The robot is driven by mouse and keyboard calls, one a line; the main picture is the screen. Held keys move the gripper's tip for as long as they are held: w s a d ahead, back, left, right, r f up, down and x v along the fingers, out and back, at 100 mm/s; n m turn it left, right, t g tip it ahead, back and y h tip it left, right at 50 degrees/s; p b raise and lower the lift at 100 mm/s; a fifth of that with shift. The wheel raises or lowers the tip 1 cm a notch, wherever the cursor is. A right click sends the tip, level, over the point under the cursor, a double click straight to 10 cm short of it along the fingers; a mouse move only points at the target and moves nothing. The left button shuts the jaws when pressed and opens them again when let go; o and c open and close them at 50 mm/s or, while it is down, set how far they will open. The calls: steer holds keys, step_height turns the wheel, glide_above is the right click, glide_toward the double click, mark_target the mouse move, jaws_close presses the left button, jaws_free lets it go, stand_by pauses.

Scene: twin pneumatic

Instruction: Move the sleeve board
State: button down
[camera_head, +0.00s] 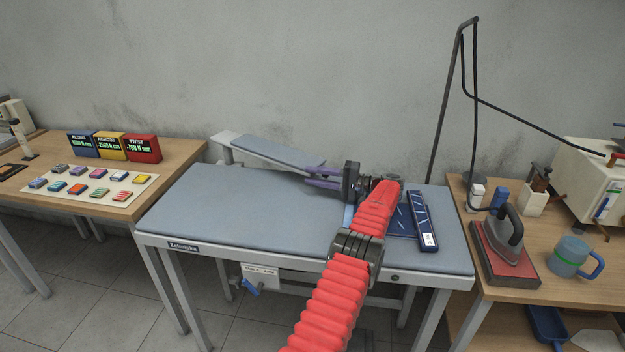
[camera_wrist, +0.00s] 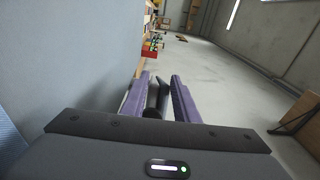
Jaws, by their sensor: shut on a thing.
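The sleeve board (camera_head: 275,150) is a long narrow grey-blue padded board with a pale rim. It runs along the back of the ironing table (camera_head: 215,210), from a pale bracket (camera_head: 224,150) at the left towards my gripper. My gripper (camera_head: 308,178) has purple fingers pointing left at the board's right end. In the wrist view, the fingers (camera_wrist: 158,100) are shut around a dark rounded piece (camera_wrist: 157,97), which appears to be a handle on the board. My arm and wrist hide the rest of that end.
A dark blue labelled strip (camera_head: 423,220) lies on the table's right side beside my arm. An iron (camera_head: 507,240) and a mug (camera_head: 572,257) stand on the right bench, near a tall cable pole (camera_head: 440,120). The table's left half is clear.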

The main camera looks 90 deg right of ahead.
steer(key=shift+a+f, duration=0.15)
steer(key=shift+f, duration=0.65)
steer(key=c, duration=1.4)
jaws_free()
steer(key=shift+w+r, duration=0.1)
steer(key=shift+c, duration=0.2)
steer(key=shift+r, duration=0.1)
steer(key=shift+r, duration=0.1)
steer(key=shift+r, duration=0.1)
